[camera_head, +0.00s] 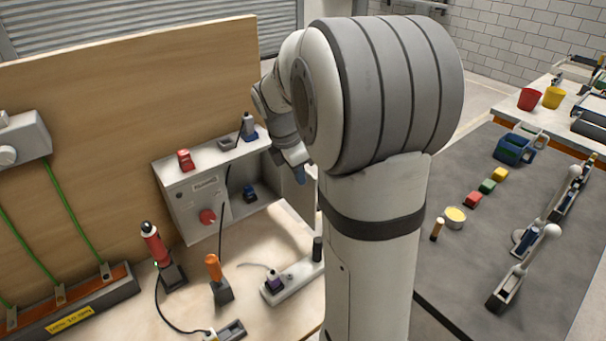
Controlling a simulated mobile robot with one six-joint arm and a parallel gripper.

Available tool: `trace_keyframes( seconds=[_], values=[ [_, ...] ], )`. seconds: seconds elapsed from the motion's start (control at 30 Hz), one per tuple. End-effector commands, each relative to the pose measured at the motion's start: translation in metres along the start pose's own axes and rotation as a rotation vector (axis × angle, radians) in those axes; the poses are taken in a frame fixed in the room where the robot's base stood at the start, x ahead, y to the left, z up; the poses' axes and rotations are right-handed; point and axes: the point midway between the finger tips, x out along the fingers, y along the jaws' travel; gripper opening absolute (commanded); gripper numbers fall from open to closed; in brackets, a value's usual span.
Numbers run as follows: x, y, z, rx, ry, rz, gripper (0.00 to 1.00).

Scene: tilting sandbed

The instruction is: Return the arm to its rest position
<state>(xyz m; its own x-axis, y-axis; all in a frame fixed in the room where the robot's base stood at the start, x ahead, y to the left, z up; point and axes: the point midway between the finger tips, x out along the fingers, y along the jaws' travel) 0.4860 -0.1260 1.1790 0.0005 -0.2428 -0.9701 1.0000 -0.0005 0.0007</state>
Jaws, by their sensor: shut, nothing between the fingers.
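My arm, white with grey bands, rises through the middle of the head view and bends away toward the wooden panel. My gripper (299,174) hangs at its far end, small and pointing down, just right of the grey control box (190,205). It is shut, with nothing held. Part of the arm's far links is hidden behind my big grey-banded joint.
A wooden panel (120,85) stands behind the bench. A red-handled tool (153,243), an orange-handled tool (214,268) and a grey block (292,280) stand on the bench. A dark table (470,265) at right holds coloured blocks. A red cup (529,99) stands farther back.

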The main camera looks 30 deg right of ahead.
Motion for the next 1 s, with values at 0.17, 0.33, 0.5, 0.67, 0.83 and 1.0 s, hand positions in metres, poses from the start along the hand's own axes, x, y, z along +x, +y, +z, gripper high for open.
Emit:
trace_keyframes(
  seconds=[0.17, 0.33, 0.5, 0.67, 0.83, 1.0],
  values=[
    [-0.023, -0.001, 0.001, 0.001, 0.000, -0.001, 0.00],
    [-0.024, -0.001, 0.000, 0.003, 0.000, -0.001, 0.00],
    [-0.028, -0.013, -0.010, 0.104, 0.016, 0.023, 0.00],
    [-0.036, -0.048, -0.036, 0.389, 0.069, 0.071, 0.00],
    [-0.040, -0.092, -0.066, 0.751, 0.160, 0.107, 0.00],
    [-0.034, -0.135, -0.094, 1.105, 0.268, 0.110, 0.00]
  ],
)
